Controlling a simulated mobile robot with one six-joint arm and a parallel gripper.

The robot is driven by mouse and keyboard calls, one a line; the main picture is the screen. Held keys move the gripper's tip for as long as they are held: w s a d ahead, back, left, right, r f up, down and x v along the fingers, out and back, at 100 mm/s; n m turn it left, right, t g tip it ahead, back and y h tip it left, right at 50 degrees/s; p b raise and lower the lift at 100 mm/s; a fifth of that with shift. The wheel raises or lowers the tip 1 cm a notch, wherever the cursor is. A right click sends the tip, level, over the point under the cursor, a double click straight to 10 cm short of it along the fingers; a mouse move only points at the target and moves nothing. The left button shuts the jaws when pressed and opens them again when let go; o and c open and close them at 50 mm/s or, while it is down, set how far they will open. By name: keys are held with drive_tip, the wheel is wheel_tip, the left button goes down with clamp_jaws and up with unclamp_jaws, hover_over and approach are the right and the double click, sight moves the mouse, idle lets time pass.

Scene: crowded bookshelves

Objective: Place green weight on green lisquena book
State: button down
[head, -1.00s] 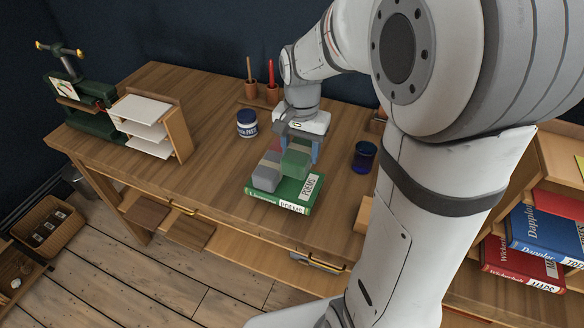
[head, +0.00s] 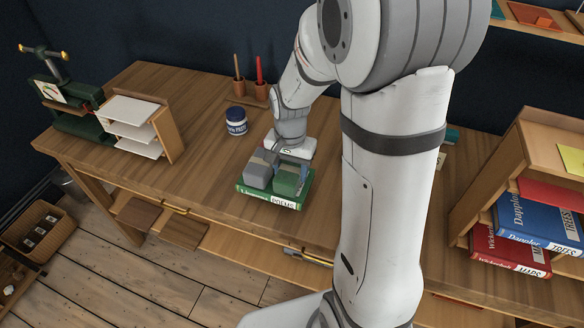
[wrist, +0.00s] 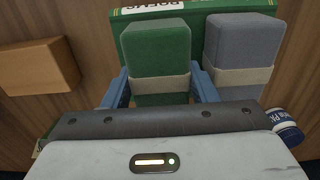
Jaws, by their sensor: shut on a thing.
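The green lisquena book (head: 270,199) lies flat near the desk's front edge, its spine reading POEMS; it also shows at the top of the wrist view (wrist: 208,5). The green weight (head: 285,184), a block with a beige band, is over the book; it shows clearly in the wrist view (wrist: 154,50). My gripper (wrist: 160,88) is shut on it, one blue finger on each side. A grey weight (head: 257,173) with a similar band stands close beside it on the book, also in the wrist view (wrist: 241,45). Whether the green weight touches the book cannot be told.
A paste jar (head: 236,121) stands behind the book on the desk (head: 190,130). A white-shelved rack (head: 130,125) and a green press (head: 75,105) are at left. A wooden block (wrist: 38,66) shows in the wrist view. My arm covers the desk's right part.

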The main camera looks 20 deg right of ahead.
sight(291, 169)
drive_tip(key=shift+f, duration=0.15)
drive_tip(key=c, duration=0.8)
unclamp_jaws()
drive_tip(key=shift+c, duration=0.2)
wheel_tip(291, 169, up, 12)
drive_tip(key=s+r+n+t, duration=0.1)
drive_tip(key=s+n+t, duration=0.2)
drive_tip(key=s+n, duration=0.4)
drive_tip(key=s, duration=0.7)
drive_tip(key=shift+s+d+r, duration=0.2)
drive_tip(key=shift+d+r, duration=0.05)
drive_tip(key=shift+r, duration=0.1)
